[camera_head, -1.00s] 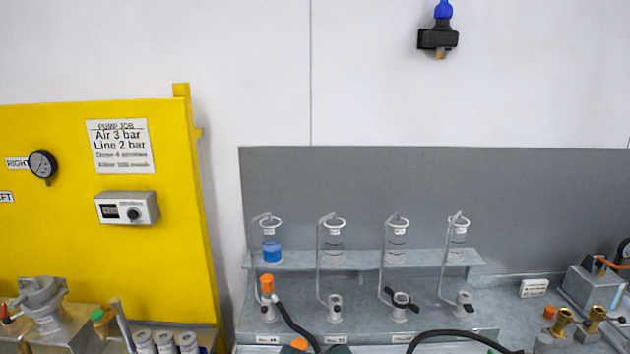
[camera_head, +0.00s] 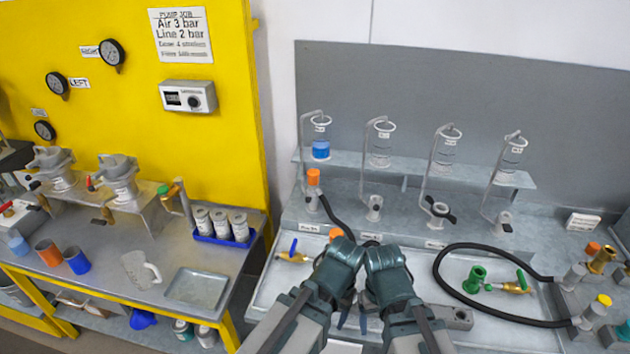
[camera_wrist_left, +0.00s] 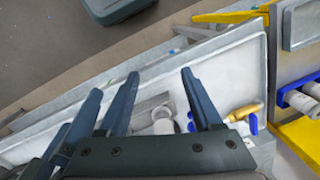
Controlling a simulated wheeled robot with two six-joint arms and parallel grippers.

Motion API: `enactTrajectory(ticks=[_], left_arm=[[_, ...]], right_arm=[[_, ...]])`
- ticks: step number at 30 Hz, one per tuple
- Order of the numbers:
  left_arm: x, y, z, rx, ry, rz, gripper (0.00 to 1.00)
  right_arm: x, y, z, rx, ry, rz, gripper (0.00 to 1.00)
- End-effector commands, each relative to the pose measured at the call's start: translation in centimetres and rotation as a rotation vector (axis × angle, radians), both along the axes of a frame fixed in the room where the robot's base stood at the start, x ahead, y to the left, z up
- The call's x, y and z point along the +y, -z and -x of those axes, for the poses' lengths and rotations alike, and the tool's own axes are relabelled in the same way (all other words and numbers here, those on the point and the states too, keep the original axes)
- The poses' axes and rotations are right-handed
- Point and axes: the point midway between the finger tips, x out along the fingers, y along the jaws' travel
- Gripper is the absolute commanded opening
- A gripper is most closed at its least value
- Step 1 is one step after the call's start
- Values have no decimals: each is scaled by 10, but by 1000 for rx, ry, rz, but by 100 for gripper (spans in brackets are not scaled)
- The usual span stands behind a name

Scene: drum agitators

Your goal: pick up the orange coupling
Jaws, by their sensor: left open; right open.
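Several orange pieces show in the head view, and I cannot tell for certain which is the coupling. One orange piece (camera_head: 336,233) is just beyond my wrists, partly hidden by them. An orange-topped fitting (camera_head: 313,177) stands at the left station with a black hose beside it. Another orange cap (camera_head: 592,248) is at the far right. My left gripper (camera_wrist_left: 160,78) is open and empty over the pale tray; its wrist view shows no orange piece. My right gripper (camera_head: 363,322) is beside it, open, its fingers mostly hidden behind my arms.
A brass valve with a blue handle (camera_head: 293,254) lies left of my arms. A green fitting (camera_head: 476,276) and a black hose loop (camera_head: 437,268) lie to the right. A grey block (camera_head: 456,318) is close to my right arm. Glass cylinders (camera_head: 381,150) stand behind.

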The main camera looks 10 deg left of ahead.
Motion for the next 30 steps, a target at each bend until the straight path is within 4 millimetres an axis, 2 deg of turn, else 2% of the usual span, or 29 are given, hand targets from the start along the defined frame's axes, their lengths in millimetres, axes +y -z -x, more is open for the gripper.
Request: enactTrajectory(ticks=[1, 2, 5, 8, 9, 11, 12, 15, 18, 21, 24, 30], left_arm=[[-1, -4, -7, -2, -5, 1, 78], [-1, -8, -15, -5, -10, 4, 83], [-2, -32, -62, -20, -46, 17, 84], [5, -65, -137, -48, -104, 40, 84], [11, -79, -170, -60, -131, 48, 84], [23, -99, -218, -81, -172, 62, 84], [33, -111, -249, -95, -198, 72, 84], [61, -138, -317, -127, -257, 91, 84], [89, -159, -370, -155, -306, 106, 84], [112, -172, -406, -175, -340, 116, 84], [127, -179, -426, -188, -361, 122, 84], [135, -180, -433, -194, -372, 125, 84]], right_arm=[[0, -4, 0, 0, 0, 0, 82], [0, -8, 0, 0, 0, 0, 82], [0, -32, 0, 0, 1, 0, 82], [0, -66, 0, 1, 2, -1, 82], [0, -80, 0, 1, 3, -1, 82], [0, -100, 0, 2, 4, 0, 82], [0, -112, 0, 2, 4, -1, 82], [0, -139, 1, 2, 6, -1, 82], [0, -159, 1, 3, 7, -2, 82], [0, -172, 1, 3, 7, -2, 82], [0, -178, 1, 3, 8, -2, 82], [0, -179, 1, 3, 8, -2, 82]])
